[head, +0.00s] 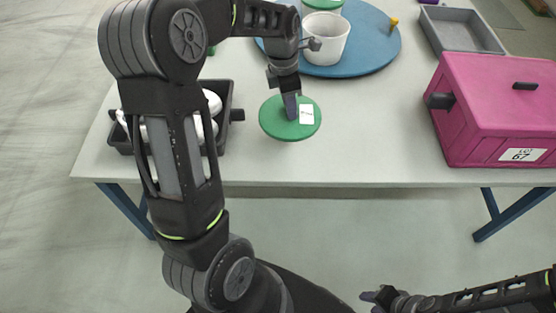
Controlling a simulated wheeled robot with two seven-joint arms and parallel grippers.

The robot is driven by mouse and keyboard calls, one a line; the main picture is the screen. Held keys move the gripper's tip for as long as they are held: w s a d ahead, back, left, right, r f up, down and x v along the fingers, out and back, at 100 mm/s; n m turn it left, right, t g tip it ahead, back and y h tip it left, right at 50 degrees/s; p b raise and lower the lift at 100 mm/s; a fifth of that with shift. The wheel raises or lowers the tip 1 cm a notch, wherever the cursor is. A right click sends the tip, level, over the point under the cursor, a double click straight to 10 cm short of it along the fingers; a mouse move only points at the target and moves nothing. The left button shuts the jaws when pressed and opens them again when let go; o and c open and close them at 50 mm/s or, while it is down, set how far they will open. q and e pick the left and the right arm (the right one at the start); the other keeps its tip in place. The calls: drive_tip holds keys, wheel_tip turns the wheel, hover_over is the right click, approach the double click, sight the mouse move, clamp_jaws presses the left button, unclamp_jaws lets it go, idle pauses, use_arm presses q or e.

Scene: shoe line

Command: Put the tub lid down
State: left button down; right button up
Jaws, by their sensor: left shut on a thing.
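The tub lid (274,123) is a flat green disc with a white label, over the front middle of the white table. My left gripper (290,108) points down from above and is shut on the lid near its middle. The lid looks about level; I cannot tell whether it touches the table top. An open white tub (325,42) stands on a round blue board behind it. My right gripper (372,298) is low at the bottom of the view, in front of the table and away from the lid; its finger gap is unclear.
The blue board (375,55) also bears another tub with a green top (322,4), partly cut off. A dark crate (228,97) with white items is at left, partly behind my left arm. A pink box (490,110) and grey tray (460,30) are right. Table (375,130) between is clear.

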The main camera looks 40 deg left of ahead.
use_arm(q)
drive_tip(key=shift+s+f, duration=0.2)
drive_tip(key=shift+s, duration=0.15)
drive_tip(key=shift+w+a+f, duration=0.1)
drive_tip(key=shift+w, duration=0.05)
drive_tip(key=shift+f+b, duration=0.45)
drive_tip(key=shift+f, duration=2.65)
drive_tip(key=shift+f, duration=1.85)
drive_tip(key=shift+f+b, duration=0.1)
drive_tip(key=shift+b, duration=0.25)
